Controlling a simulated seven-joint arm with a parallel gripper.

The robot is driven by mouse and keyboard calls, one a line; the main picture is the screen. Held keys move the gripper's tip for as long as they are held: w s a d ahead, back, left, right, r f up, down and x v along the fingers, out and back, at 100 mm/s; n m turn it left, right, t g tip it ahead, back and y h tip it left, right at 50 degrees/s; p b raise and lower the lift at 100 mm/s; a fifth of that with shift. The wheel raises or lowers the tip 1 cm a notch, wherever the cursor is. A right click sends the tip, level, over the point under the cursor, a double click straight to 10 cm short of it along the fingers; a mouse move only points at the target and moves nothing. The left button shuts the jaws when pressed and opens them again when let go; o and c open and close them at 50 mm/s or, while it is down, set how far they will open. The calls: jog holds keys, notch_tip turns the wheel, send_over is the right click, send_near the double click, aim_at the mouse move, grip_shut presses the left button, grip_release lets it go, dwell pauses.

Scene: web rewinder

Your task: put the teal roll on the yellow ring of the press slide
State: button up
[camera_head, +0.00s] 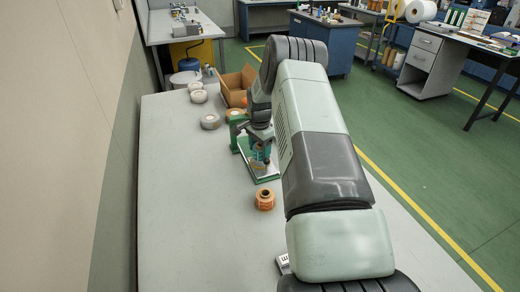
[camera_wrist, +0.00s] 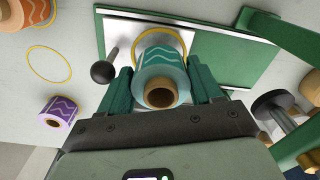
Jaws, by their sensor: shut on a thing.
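The teal roll (camera_wrist: 163,65) has pale wavy lines and a brown core. My gripper (camera_wrist: 160,85) is shut on it, with one dark teal finger on each side. The yellow ring (camera_wrist: 160,31) lies on the pale metal press slide (camera_wrist: 125,33); the roll covers most of the ring, and only its far arc shows. I cannot tell whether the roll touches the slide. In the head view, my gripper (camera_head: 260,157) is over the green press base (camera_head: 264,177), and my arm hides part of the press.
A black ball knob (camera_wrist: 104,72) stands beside the roll. The green press frame (camera_wrist: 285,35) and a metal ram (camera_wrist: 275,108) are at right. A purple roll (camera_wrist: 52,113) and an empty yellow ring (camera_wrist: 42,63) are left. An orange roll (camera_head: 264,201) stands nearer on the table; a cardboard box (camera_head: 236,85) is behind.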

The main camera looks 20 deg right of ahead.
aim_at(261, 157)
jog(key=f, duration=0.1)
jog(key=s+f, duration=0.1)
jog(key=shift+s+f+g, duration=0.3)
jog(key=shift+f, duration=0.1)
jog(key=shift+r, duration=0.1)
jog(key=shift+a+r, duration=0.1)
jog(key=shift+r, duration=0.25)
